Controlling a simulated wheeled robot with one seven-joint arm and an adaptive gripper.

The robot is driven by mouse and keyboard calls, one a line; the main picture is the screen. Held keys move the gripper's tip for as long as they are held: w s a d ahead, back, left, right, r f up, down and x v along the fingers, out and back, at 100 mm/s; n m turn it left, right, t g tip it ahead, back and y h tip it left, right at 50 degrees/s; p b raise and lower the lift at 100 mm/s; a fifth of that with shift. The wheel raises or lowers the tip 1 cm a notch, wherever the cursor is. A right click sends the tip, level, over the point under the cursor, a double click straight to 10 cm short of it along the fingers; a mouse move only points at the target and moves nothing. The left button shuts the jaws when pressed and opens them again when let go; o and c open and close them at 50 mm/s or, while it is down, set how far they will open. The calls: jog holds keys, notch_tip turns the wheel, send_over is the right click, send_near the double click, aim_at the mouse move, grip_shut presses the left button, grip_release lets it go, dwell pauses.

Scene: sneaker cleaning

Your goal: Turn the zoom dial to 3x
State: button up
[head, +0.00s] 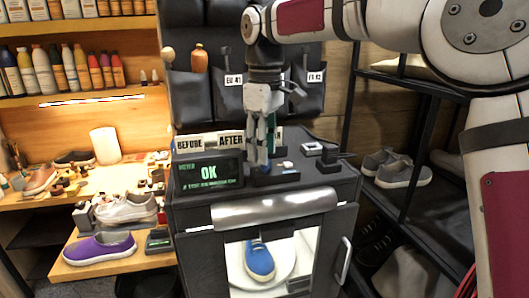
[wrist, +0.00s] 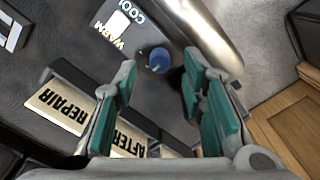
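A round blue knob (wrist: 159,60) with a pale mark on it stands on the dark top of the cabinet in the wrist view. I take it for the zoom dial, but no zoom numbers are readable, so I cannot tell its setting. My gripper (wrist: 162,82) is open, its teal-padded fingers apart, with the knob showing between and just beyond the fingertips. I see no contact with the knob.
A white switch (wrist: 119,26) marked COOL and WARM sits beside the knob. A silver rounded bar (head: 275,208) runs along the cabinet's front edge. A blue sneaker (head: 260,262) is inside the cabinet.

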jog(key=shift+f, duration=1.1)
grip_shut()
jog(key=shift+m, duration=0.3)
jog(key=m, duration=0.4)
jog(key=shift+m, duration=0.3)
jog(key=shift+w+r+m, duration=0.1)
jog(key=shift+m, duration=2.2)
